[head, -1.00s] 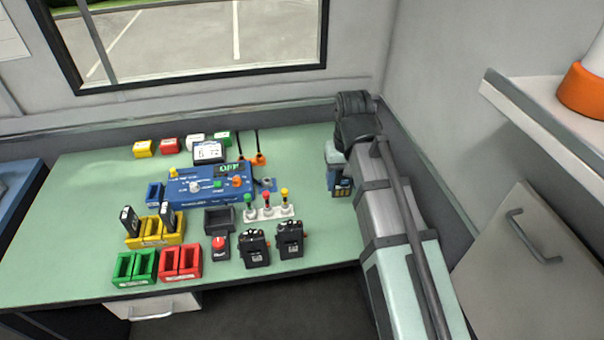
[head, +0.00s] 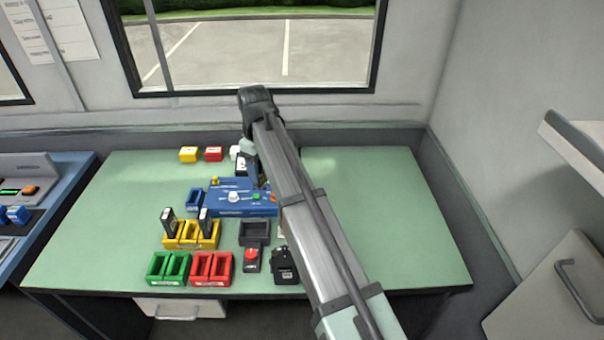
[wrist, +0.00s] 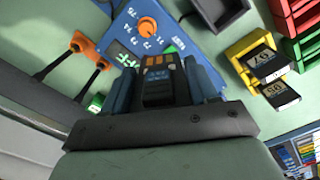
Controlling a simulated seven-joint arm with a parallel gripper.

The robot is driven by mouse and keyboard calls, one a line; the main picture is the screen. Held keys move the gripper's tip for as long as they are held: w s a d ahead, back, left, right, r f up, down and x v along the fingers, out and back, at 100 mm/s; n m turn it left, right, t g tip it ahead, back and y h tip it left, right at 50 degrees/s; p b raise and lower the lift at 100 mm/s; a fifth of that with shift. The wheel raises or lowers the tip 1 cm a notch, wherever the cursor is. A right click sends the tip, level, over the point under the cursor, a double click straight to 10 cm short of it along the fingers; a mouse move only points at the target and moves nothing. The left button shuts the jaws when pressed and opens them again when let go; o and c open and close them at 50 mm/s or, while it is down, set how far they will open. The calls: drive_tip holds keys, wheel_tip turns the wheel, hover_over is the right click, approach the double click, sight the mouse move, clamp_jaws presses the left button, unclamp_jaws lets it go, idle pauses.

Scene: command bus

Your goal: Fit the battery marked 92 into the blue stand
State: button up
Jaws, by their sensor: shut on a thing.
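My gripper (wrist: 165,85) is shut on a dark block with orange patches, which looks like a battery (wrist: 158,88); no number on it can be read. In the head view my gripper (head: 259,174) is over the back right of the blue console, and the arm hides most of it. The small blue stand (head: 193,200) is on the table at the console's left end, apart from and left of my gripper. I cannot make out the stand in the wrist view. Two other dark batteries stand in the yellow stand (head: 190,240); they also show in the wrist view (wrist: 268,66).
The blue console (head: 228,208) has raised knobs. Green stands (head: 168,268), red stands (head: 211,268) and a dark tray (head: 254,231) are in front. The table's left part is clear.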

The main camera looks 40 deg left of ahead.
drive_tip(key=s+a+f+n, duration=0.1)
drive_tip(key=s+a+n, duration=0.6)
drive_tip(key=s+a, duration=0.85)
drive_tip(key=shift+w+a+f, duration=0.25)
drive_tip(key=shift+f, duration=0.55)
drive_tip(key=shift+w+a+f, duration=0.2)
drive_tip(key=shift+w+f, duration=0.05)
drive_tip(key=shift+f, duration=0.5)
drive_tip(key=shift+w+a+f, duration=0.25)
drive_tip(key=shift+f, duration=0.55)
drive_tip(key=shift+f, duration=2.05)
drive_tip(key=o, duration=1.4)
drive_tip(key=shift+r, duration=0.2)
wheel_tip(320, 180, up, 7)
drive_tip(key=shift+f, duration=0.15)
